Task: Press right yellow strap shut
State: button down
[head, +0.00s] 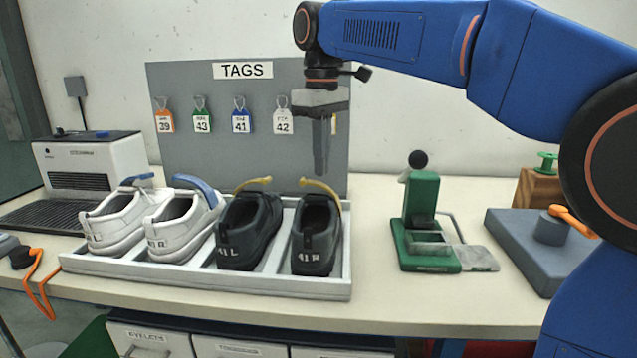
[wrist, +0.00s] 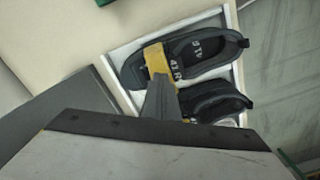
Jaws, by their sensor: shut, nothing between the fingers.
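The black shoe marked 41 R (head: 316,238) stands in the rightmost slot of the tray. Its yellow strap (head: 322,187) stands raised, its free end curving up and left over the shoe opening. In the wrist view, the yellow strap (wrist: 156,57) crosses the upper black shoe (wrist: 205,48). My gripper (head: 321,172) is shut and empty, pointing down just above the strap. In the wrist view its fingertips (wrist: 160,84) overlap the lower edge of the strap; I cannot tell whether they touch. The black 41 L shoe (head: 247,236) beside it also has a raised yellow strap (head: 252,183).
The white tray (head: 200,283) also holds two white shoes with blue straps. A grey TAGS board (head: 185,90) stands close behind my gripper. A green press (head: 425,215) and a grey block (head: 530,240) stand to the right. Bare table lies between tray and press.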

aim_at(322, 184)
jog(key=shift+f, duration=0.15)
dwell(0.3)
jog(key=shift+f, duration=1.35)
jog(key=shift+r, duration=0.1)
notch_tip(322, 184, up, 9)
dwell(0.6)
